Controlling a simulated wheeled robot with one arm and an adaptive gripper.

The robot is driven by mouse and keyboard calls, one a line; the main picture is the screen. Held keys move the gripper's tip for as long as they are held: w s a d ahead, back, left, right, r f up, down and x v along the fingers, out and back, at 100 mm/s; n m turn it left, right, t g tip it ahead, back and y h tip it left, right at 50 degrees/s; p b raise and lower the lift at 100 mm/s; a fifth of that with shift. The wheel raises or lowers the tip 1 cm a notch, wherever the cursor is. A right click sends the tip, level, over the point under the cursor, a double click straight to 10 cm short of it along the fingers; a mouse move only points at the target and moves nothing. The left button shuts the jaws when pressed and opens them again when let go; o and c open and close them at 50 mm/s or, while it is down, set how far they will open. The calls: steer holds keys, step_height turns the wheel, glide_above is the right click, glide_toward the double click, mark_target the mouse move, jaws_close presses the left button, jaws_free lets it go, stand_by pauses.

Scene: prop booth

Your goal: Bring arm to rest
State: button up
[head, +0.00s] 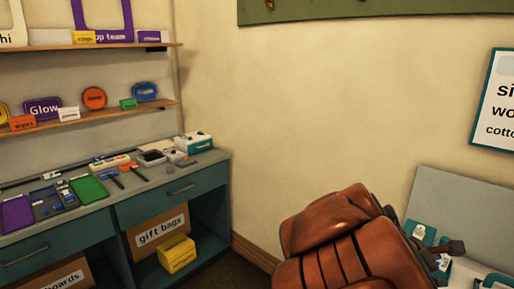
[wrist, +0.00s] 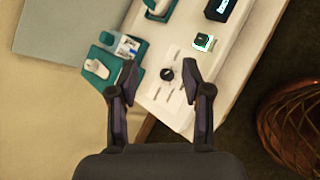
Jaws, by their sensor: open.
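My arm, with orange-brown covers, fills the lower middle of the head view. My gripper (head: 450,252) shows at the right of that view, beside a teal and white surface. In the wrist view my gripper (wrist: 160,78) is open, with its two dark fingers spread and nothing between the tips. It hangs over a white table or tray (wrist: 226,70) that holds a small dark round knob (wrist: 167,74) and a small green-and-black item (wrist: 203,41). I cannot tell how high it is above them.
A teal counter (head: 150,195) with several small items stands at the left, under two shelves (head: 85,120). A teal holder (wrist: 100,68) lies left of my gripper, and a woven basket (wrist: 290,125) stands at the right. A framed sign (head: 495,100) hangs on the wall.

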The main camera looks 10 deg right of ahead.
steer(key=s+a+f+m+g+y, duration=0.1)
steer(key=s+a+f+m+y, duration=0.1)
steer(key=s+a, duration=0.4)
steer(key=s+a+f+m+g+y, duration=0.1)
steer(key=s+a+m+y, duration=0.4)
steer(key=a, duration=0.6)
steer(key=s+a+f+m+g+y, duration=0.1)
steer(key=s+a+m+y, duration=0.3)
steer(key=s+a, duration=0.5)
steer(key=shift+f+m, duration=0.6)
steer(key=shift+f, duration=0.3)
